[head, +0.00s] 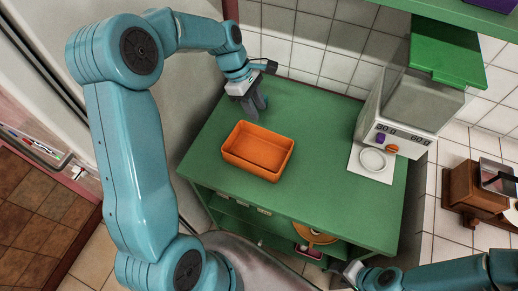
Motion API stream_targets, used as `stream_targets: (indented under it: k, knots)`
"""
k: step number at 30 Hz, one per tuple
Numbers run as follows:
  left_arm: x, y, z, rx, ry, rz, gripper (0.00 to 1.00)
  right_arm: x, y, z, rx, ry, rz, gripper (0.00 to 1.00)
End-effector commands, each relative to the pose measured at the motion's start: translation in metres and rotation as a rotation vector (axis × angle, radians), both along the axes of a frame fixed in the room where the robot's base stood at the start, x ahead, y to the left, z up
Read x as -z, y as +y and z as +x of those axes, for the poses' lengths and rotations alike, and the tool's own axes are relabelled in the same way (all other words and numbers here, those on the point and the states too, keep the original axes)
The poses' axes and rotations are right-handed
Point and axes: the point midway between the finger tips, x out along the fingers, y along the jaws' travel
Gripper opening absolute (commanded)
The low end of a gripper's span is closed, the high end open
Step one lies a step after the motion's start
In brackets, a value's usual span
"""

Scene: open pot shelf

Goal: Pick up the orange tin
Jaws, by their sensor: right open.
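The orange tin (258,165) is a rectangular, open-topped tray that looks empty. It sits on the green top (325,115) of the shelf unit, left of its middle. My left gripper (255,112) points down just behind the tin, at the back left of the green top, and appears apart from it. Its grey fingers are small and seen at an angle, so their opening is unclear. My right gripper (343,274) is low at the bottom edge, in front of the shelf unit and away from the tin. It is open, and part of it is cut off.
A grey machine (408,110) with a white plate (373,160) stands on the right of the green top. A round orange item (316,236) lies on the lower shelf. A tiled wall (300,40) is behind. The green top between tin and machine is clear.

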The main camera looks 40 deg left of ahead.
Motion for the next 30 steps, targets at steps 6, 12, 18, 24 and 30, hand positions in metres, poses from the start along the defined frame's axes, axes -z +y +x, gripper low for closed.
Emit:
stream_targets:
  k: [6,12,18,24,30]
  knots:
    - [0.040,-0.018,0.001,0.001,0.003,-0.001,0.34,-0.006,0.000,0.000,0.000,0.000,0.000,0.43]
    - [0.054,-0.023,0.003,0.000,0.001,-0.001,0.34,-0.008,0.000,0.000,0.000,0.000,0.000,0.43]
    - [0.084,-0.031,0.005,0.000,0.003,-0.001,0.34,-0.021,0.000,0.000,0.000,0.000,0.000,0.43]
    - [0.101,-0.037,0.008,0.001,0.000,0.000,0.34,-0.022,0.000,0.000,0.000,0.000,0.000,0.43]
    - [0.102,-0.037,0.008,0.000,-0.002,0.000,0.31,-0.022,0.000,0.000,0.000,0.000,0.000,0.43]
